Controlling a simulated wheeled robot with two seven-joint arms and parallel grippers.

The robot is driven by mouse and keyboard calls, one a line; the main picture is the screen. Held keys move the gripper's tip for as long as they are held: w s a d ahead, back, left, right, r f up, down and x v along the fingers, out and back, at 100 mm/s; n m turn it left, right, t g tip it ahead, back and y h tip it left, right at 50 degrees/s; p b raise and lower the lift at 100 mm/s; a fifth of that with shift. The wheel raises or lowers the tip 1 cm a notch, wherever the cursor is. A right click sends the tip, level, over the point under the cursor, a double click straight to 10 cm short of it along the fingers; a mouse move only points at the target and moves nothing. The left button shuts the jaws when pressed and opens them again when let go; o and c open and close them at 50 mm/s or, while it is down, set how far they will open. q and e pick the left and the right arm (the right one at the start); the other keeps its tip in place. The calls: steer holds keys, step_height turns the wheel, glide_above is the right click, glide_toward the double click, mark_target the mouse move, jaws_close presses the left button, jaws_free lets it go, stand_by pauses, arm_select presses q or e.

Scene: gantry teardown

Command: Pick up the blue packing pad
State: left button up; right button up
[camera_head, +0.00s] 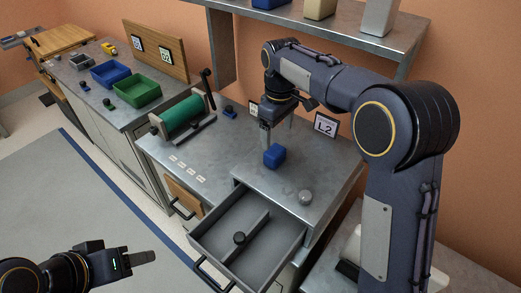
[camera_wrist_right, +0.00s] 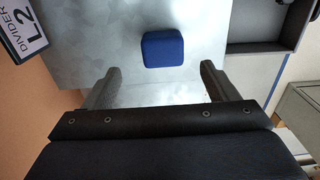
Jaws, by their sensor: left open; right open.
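The blue packing pad (camera_head: 274,155) is a small rounded block on the grey metal worktop, and it also shows in the right wrist view (camera_wrist_right: 162,48). My right gripper (camera_head: 277,138) hangs just above and behind it, pointing down. In the right wrist view its two fingers (camera_wrist_right: 160,84) are spread wide with nothing between them, and the pad lies beyond the tips, roughly centred. My left gripper (camera_head: 145,257) is open and empty, low at the left over the floor, far from the pad.
An open grey drawer (camera_head: 205,235) with a divider and a dark round piece juts out in front. An L2 sign (camera_head: 325,125) stands behind. A green roller (camera_head: 183,115) is left; a shelf (camera_head: 335,35) hangs above.

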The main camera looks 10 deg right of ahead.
mark_target(275, 150)
steer(key=f, duration=0.7)
steer(key=shift+s+a+f+p, duration=0.1)
steer(key=shift+a+f+p, duration=0.1)
steer(key=shift+f+p, duration=0.2)
steer(key=shift+r, duration=0.1)
steer(key=c, duration=1.1)
steer(key=shift+o, duration=0.2)
